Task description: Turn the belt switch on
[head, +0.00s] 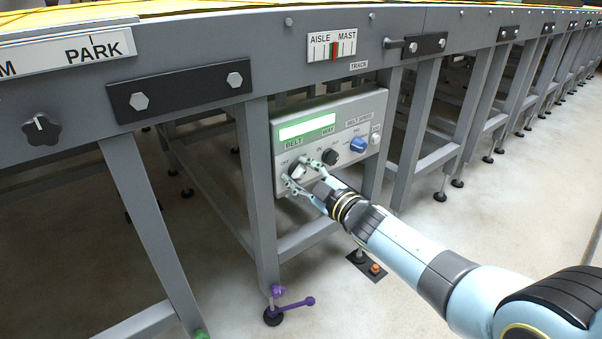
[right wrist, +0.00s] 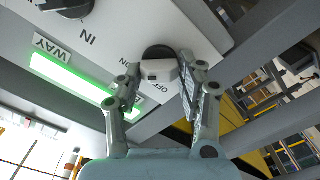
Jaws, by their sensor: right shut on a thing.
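The belt switch (head: 297,170) is a pale knob on a dark round base, at the lower left of the grey control box (head: 345,110), below the BELT label. It also shows in the right wrist view (right wrist: 160,68), with ON and OFF printed around it. My right gripper (head: 304,173) is at the box front with its fingers on either side of this knob, shut on it. In the right wrist view one finger lies against the knob's right side. Which mark the knob points to I cannot tell for sure. My left gripper is out of view.
The box has a lit green display (head: 307,127), a black WAY knob (head: 330,157) close beside my fingers, and a blue knob (head: 358,145). A grey frame leg (head: 254,190) stands left of the box.

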